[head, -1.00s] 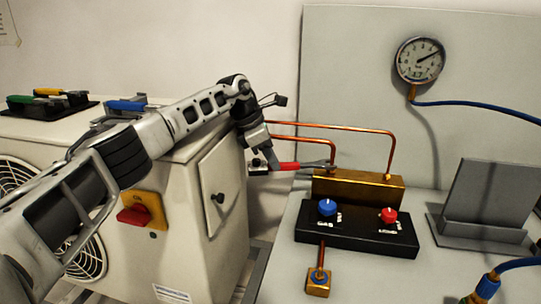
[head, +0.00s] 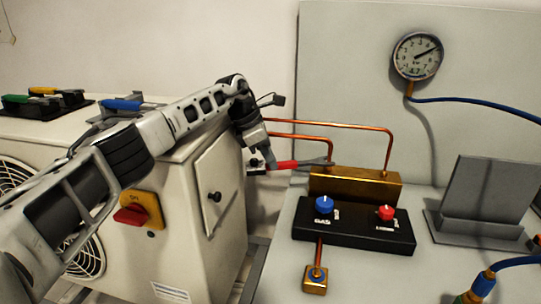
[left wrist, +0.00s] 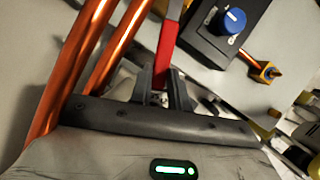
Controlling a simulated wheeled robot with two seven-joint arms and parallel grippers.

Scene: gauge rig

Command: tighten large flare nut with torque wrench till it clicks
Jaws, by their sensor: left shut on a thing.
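My left gripper (head: 271,164) is shut on the red handle of a wrench (head: 287,165). In the left wrist view the jaws (left wrist: 162,92) close around the red handle (left wrist: 168,48). The wrench's grey shaft points right, and its head (head: 328,161) is at the foot of the left copper pipe, by the brass block (head: 355,186). A flare nut there is too small to make out, and I cannot tell whether the wrench head is seated on it. My right gripper is not in view.
Copper pipes (head: 340,126) arch behind the wrench. A black base with a blue knob (head: 324,204) and a red knob (head: 386,212) stands in front of the block. A pressure gauge (head: 417,56) hangs on the back panel. A white cabinet (head: 190,245) stands left.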

